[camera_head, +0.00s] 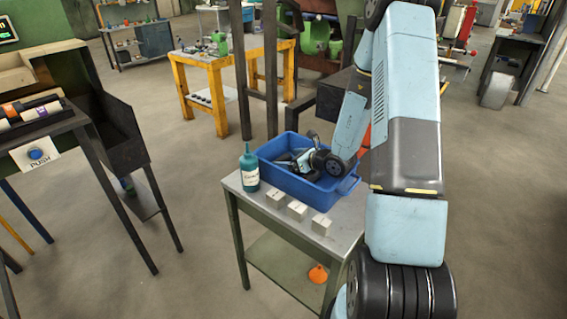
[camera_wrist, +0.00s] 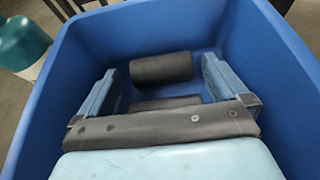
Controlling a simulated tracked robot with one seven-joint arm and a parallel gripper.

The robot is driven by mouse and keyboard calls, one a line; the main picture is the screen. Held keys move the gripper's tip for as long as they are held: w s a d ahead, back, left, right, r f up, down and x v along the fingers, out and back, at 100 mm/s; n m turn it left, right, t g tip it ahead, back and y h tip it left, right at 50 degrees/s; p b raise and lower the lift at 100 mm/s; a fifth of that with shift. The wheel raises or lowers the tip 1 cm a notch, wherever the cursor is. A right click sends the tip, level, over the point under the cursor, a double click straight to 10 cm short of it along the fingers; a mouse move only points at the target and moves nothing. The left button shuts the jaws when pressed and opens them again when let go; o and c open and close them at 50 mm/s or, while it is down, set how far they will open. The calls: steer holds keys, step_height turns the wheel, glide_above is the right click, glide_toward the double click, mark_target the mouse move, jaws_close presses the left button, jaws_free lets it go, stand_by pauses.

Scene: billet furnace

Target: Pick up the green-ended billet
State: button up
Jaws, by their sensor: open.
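A dark grey billet (camera_wrist: 162,68) lies on the floor of the blue bin (camera_wrist: 285,75) in the wrist view. A second dark billet (camera_wrist: 165,103) lies nearer and is partly hidden by my gripper. No green end shows on either one. My gripper (camera_wrist: 161,72) is open and reaches down into the bin, its two fingers standing left and right of the billets with nothing held. In the head view the bin (camera_head: 283,184) sits on a small metal table (camera_head: 243,191), with my gripper (camera_head: 297,163) inside it; the billets cannot be made out there.
A teal bottle (camera_head: 249,170) stands left of the bin, and small pale blocks (camera_head: 297,211) sit along the table's front. An orange object (camera_head: 318,274) lies on the lower shelf.

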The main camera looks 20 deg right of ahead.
mark_target(282, 158)
steer(key=shift+x, duration=1.55)
steer(key=shift+c, duration=0.5)
steer(key=shift+w+d+r, duration=0.1)
steer(key=c, duration=1.4)
